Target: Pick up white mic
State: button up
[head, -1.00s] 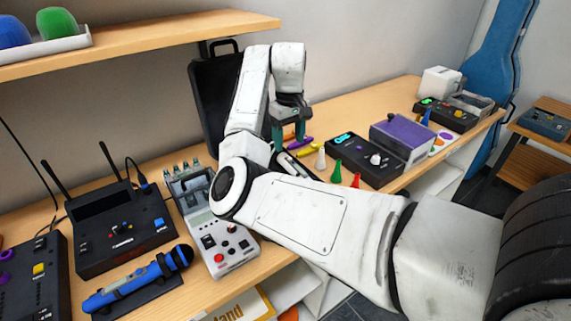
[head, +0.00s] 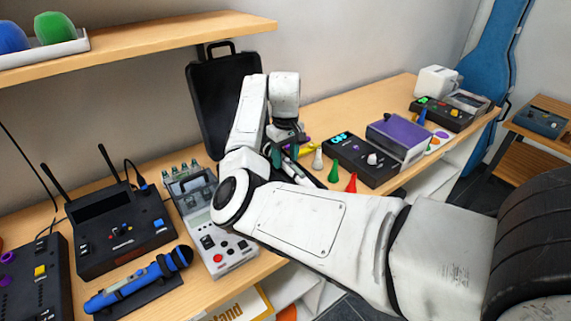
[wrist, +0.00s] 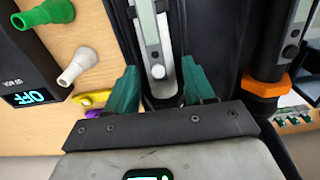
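The white mic (wrist: 153,32) is a slim pale body with a small grey screen and a round button near its lower end. In the wrist view it lies in a dark case or tray at the top middle. My gripper (wrist: 160,68) has its two green fingers apart, one on each side of the mic's lower end, with a gap visible on both sides. I cannot tell how deep the fingers reach. In the head view my gripper (head: 275,155) is low over the table, and my arm hides most of the mic.
White (head: 318,160), green (head: 333,172) and red (head: 351,183) pieces stand near a black box (head: 358,158). An open black case (head: 207,105) stands behind.

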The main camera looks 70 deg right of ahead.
grip_shut()
jog(key=shift+r, duration=0.1)
dwell(0.4)
